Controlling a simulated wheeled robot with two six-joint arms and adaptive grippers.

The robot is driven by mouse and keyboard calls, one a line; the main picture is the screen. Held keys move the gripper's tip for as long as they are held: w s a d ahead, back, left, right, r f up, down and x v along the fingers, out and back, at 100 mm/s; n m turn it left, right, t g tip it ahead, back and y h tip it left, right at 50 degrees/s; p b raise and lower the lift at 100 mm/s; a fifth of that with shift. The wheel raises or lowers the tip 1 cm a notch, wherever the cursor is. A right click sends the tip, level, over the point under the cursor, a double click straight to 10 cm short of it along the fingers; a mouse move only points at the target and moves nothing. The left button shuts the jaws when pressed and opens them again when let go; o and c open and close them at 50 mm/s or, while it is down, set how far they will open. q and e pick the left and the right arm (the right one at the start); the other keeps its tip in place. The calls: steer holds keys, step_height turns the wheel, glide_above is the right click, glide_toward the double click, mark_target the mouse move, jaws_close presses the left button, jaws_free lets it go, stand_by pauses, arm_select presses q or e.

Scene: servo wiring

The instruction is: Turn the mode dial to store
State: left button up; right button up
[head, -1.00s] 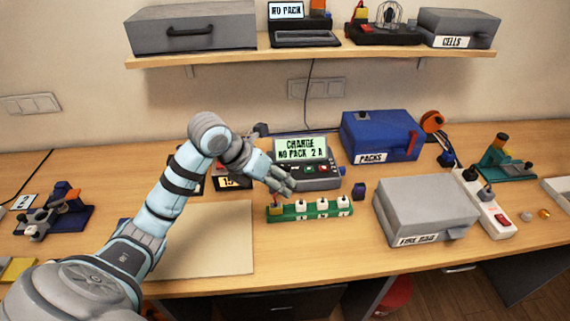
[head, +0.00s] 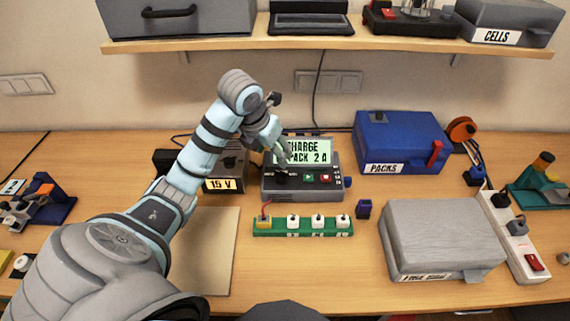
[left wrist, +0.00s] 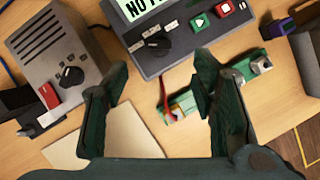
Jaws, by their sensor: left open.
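The dark grey charger (head: 330,187) stands at the middle of the table. Its green screen (head: 315,147) shows CHARGE and PACK 2 A, its left edge hidden by my gripper. In the left wrist view the black mode dial (left wrist: 152,43) sits below the screen, with small white labels around its upper side that are too small to read. The dial's pointer direction is unclear. My left gripper (head: 283,153) is in front of the charger's screen, above the dial. In the left wrist view its fingers (left wrist: 163,88) are spread and empty, apart from the dial. My right gripper is out of view.
A grey 15 V box (head: 230,163) stands left of the charger. A green strip (head: 305,228) with several white-topped parts and a red wire lies in front. A grey box (head: 440,225) and blue PACKS box (head: 395,135) stand right. A shelf (head: 300,42) hangs above.

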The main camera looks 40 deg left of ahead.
mark_target(281, 173)
arm_select(q)
steer(key=b+x, duration=0.2)
steer(key=s+b+x, duration=0.1)
steer(key=b+x, duration=0.1)
steer(key=x, duration=0.1)
steer(key=b+x, duration=0.2)
steer(key=shift+s+d+f, duration=0.1)
steer(key=shift+s+f, duration=0.05)
steer(key=shift+f, duration=0.4)
steer(key=shift+b+x, duration=0.85)
steer(key=shift+x, duration=0.15)
steer(key=shift+w+f+p, duration=0.5)
steer(key=shift+w+f, duration=0.2)
steer(key=shift+w, duration=0.25)
steer(key=shift+s+r, duration=0.15)
steer(key=shift+s, duration=0.15)
steer(key=shift+c, duration=1)
steer(key=shift+w, duration=0.1)
steer(key=c, duration=0.9)
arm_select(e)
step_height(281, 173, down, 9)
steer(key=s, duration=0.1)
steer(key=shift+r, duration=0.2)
